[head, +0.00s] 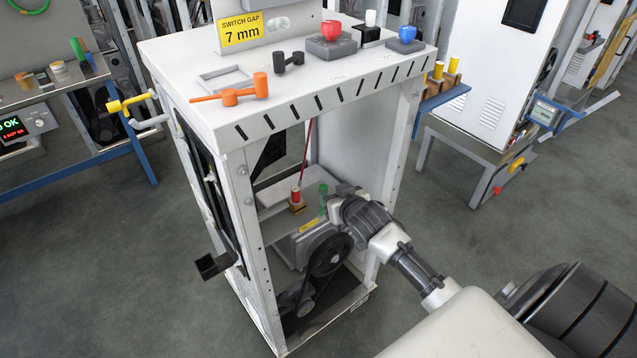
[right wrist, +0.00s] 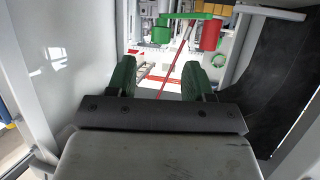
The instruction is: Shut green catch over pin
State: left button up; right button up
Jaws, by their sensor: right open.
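My right gripper (head: 323,200) reaches into the open front of the white cabinet, and its green fingers show there. In the head view a red cylinder (head: 296,194) stands on a small brown base left of the gripper. I cannot make out the pin. My left gripper is not in view.
The cabinet top (head: 300,75) holds an orange lever (head: 230,95), a dark lever (head: 288,62) and a red knob (head: 331,30). A black pulley (head: 328,255) sits below my gripper. A thin red rod or cord (head: 306,150) runs down inside. Cabinet walls bound both sides.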

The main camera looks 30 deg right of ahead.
aim_at(324, 187)
jog(key=x, duration=0.9)
jog(key=shift+f, duration=0.1)
jog(key=shift+c, duration=0.3)
grip_shut()
